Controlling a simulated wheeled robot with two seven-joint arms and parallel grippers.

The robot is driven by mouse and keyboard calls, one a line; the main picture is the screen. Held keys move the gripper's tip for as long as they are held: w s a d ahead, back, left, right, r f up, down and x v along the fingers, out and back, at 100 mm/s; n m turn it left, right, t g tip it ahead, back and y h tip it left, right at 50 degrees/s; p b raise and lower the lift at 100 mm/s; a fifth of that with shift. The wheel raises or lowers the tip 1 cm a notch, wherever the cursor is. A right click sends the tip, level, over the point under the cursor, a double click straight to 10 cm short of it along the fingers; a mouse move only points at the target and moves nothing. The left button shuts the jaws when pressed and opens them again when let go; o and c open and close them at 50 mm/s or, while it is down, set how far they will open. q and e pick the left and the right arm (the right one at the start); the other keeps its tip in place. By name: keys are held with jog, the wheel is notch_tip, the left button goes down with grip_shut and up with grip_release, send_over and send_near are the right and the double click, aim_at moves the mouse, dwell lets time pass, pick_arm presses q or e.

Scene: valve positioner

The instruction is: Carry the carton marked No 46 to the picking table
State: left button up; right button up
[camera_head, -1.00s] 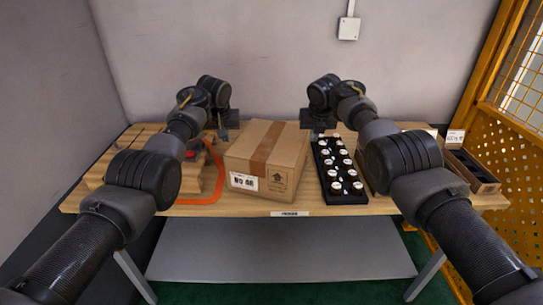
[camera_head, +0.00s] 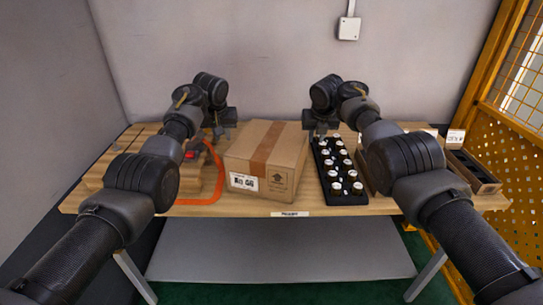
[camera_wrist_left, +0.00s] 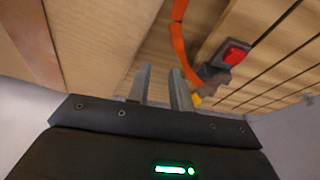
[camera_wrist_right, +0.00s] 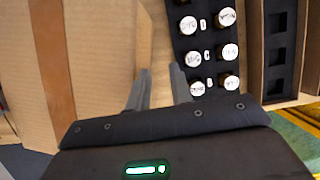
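The carton (camera_head: 266,157) is a brown box with a darker tape strip and a white label on its front; the label's number is blurred. It rests on the wooden table (camera_head: 240,208), between my grippers. My left gripper (camera_head: 226,127) is by the carton's back left side; its two fingers (camera_wrist_left: 160,88) stand apart with nothing between them. My right gripper (camera_head: 318,134) is by the back right side; its fingers (camera_wrist_right: 158,88) are also apart and empty. The carton fills the left of the left wrist view (camera_wrist_left: 95,40) and the right wrist view (camera_wrist_right: 100,50). Finger contact with it is unclear.
A black tray (camera_head: 343,195) of white-topped parts stands close right of the carton. A box with dark compartments (camera_head: 470,171) is farther right. Left are wooden boards, an orange strap (camera_head: 216,165) and a red button (camera_wrist_left: 235,54). A wall is behind, yellow mesh at right.

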pick_arm(q)
jog(key=v, duration=1.1)
pick_arm(e)
jog(key=v, duration=1.2)
jog(key=shift+r, duration=0.1)
